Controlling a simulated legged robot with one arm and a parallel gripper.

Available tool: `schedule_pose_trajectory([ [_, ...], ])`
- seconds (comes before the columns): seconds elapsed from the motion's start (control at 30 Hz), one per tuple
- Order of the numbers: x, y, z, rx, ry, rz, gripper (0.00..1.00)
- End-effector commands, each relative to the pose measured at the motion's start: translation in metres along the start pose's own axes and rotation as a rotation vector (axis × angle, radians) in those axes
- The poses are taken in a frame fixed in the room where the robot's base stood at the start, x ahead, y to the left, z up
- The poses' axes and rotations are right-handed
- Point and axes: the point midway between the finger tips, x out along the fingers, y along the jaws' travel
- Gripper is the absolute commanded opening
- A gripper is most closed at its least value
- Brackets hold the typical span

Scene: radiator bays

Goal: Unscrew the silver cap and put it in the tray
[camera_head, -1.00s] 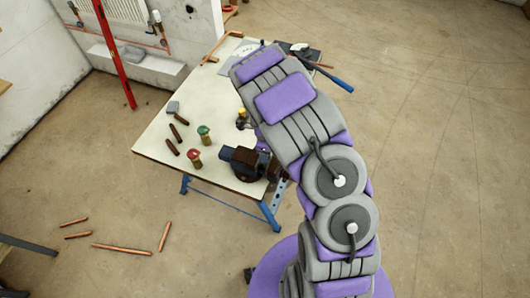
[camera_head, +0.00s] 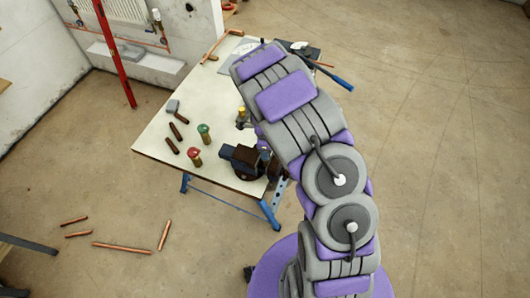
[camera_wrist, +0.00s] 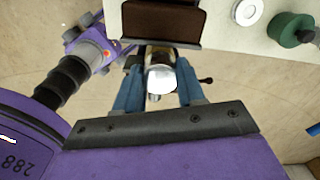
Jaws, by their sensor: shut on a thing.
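The silver cap (camera_wrist: 160,79) shows as a bright round end in the middle of the wrist view. The two blue fingers of my gripper (camera_wrist: 160,90) are on either side of it, shut on it. A brass-coloured part (camera_wrist: 159,56) shows just beyond the cap, below the brown vise jaw (camera_wrist: 160,22). In the head view my arm covers the gripper and cap. I cannot clearly identify the tray; a dark flat thing (camera_head: 310,52) lies at the bench's far right, partly behind my arm.
The vise (camera_head: 244,159) stands at the near edge of the pale workbench (camera_head: 160,135). Copper pipes (camera_head: 122,248) lie on the floor.

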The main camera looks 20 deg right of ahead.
Motion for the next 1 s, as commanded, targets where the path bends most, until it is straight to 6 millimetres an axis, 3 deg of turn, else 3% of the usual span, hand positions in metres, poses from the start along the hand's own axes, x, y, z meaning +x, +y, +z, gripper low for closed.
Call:
schedule_pose_trajectory([
  [1.0,0.0001,-0.0009,0.0014,-1.63,-0.001,-0.005,0.0],
])
